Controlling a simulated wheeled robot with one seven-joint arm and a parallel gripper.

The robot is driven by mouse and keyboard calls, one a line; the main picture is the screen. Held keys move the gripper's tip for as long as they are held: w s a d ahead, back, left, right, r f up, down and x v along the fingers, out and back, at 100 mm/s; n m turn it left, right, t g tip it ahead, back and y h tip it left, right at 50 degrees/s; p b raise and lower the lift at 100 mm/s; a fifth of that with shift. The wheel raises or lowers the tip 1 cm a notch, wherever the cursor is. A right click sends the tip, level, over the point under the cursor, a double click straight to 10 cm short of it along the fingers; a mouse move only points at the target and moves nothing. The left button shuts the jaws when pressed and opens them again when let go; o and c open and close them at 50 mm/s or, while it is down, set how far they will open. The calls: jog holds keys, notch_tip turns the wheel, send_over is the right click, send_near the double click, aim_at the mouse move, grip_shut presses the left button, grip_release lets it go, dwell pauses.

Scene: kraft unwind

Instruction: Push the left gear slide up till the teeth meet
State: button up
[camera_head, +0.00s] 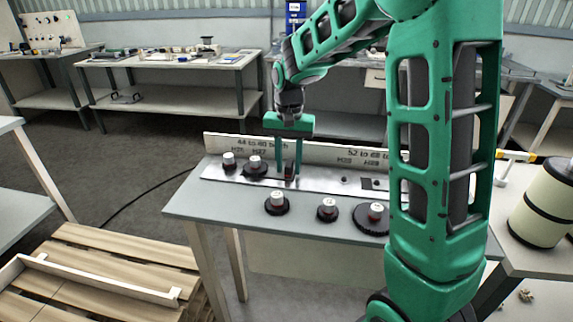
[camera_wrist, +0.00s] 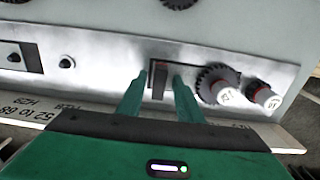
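A metal plate (camera_head: 322,181) lies along the bench, with a left slot holding a dark upright slide tab with some red (camera_head: 289,172). The tab shows in the wrist view (camera_wrist: 160,84). Left of it in the head view stand a dark gear with a white-topped knob (camera_head: 255,168) and a smaller knobbed piece (camera_head: 229,161); the gear also shows in the wrist view (camera_wrist: 216,82). My gripper (camera_head: 288,178) is over the left slot, fingers apart on either side of the tab (camera_wrist: 160,79). Whether either finger touches it, I cannot tell. Whether gear teeth meet is unclear.
Three knobbed gears stand in front of the plate: left (camera_head: 277,205), middle (camera_head: 327,209) and large right (camera_head: 370,219). A second slot (camera_head: 371,184) lies right along the plate. A lettered board (camera_head: 330,152) stands behind. A cream roll (camera_head: 545,203) is far right.

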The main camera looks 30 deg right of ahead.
grip_shut()
jog(key=c, duration=0.8)
grip_release()
jog(key=shift+w+a, duration=0.9)
jog(key=shift+a, duration=0.25)
jog(key=o, duration=0.8)
notch_tip(320, 180, up, 11)
jog(key=shift+f, duration=0.15)
